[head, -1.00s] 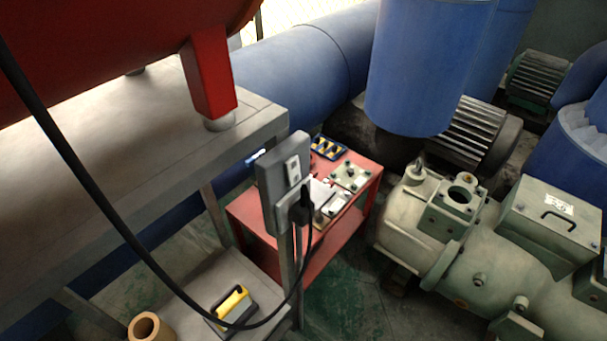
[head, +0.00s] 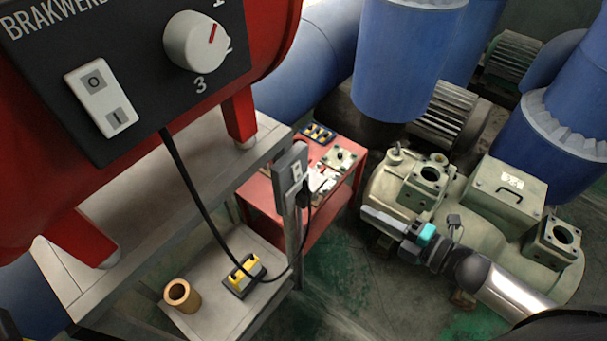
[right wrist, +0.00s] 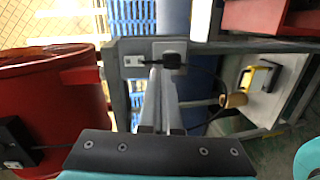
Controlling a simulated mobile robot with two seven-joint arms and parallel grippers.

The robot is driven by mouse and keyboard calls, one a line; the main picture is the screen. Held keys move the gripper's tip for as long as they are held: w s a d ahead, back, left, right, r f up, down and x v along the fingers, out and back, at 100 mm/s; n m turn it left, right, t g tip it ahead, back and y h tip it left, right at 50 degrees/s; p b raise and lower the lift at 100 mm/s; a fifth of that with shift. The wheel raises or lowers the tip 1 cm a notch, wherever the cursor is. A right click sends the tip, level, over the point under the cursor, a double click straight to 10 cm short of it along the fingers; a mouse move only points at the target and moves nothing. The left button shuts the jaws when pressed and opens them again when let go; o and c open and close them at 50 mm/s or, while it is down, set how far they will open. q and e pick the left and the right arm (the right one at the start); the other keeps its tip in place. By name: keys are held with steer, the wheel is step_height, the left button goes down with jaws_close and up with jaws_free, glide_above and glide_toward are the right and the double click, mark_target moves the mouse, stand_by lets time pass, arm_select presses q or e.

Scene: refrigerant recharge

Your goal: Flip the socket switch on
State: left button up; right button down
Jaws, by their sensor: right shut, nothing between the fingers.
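The grey socket box (head: 291,160) is fixed to a post at the corner of the metal bench. Its small white switch plate (head: 297,171) faces right, and a black plug (head: 304,193) with a cable sits below it. My right gripper (head: 368,214) is shut and empty, to the right of the socket box and apart from it, over the green machine. In the right wrist view the shut fingers (right wrist: 159,82) point toward the socket, with the white plate (right wrist: 134,62) left of the plug (right wrist: 173,60). The switch position is too small to tell. My left gripper is not in view.
A red machine (head: 262,22) with a black control panel (head: 140,75) stands on the bench (head: 150,190). A lower shelf holds a yellow-black device (head: 245,274) and a tan cylinder (head: 181,295). A red cart (head: 325,222) stands behind the post. Green pump machinery (head: 480,215) fills the right.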

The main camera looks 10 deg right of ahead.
step_height(320, 180, up, 4)
steer(key=a+n+y, duration=0.1)
steer(key=a+n, duration=0.1)
glide_toward(299, 178)
steer(key=x, duration=0.6)
steer(key=shift+w+a+p, duration=0.2)
steer(key=shift+w+p, duration=0.15)
steer(key=shift+p, duration=0.05)
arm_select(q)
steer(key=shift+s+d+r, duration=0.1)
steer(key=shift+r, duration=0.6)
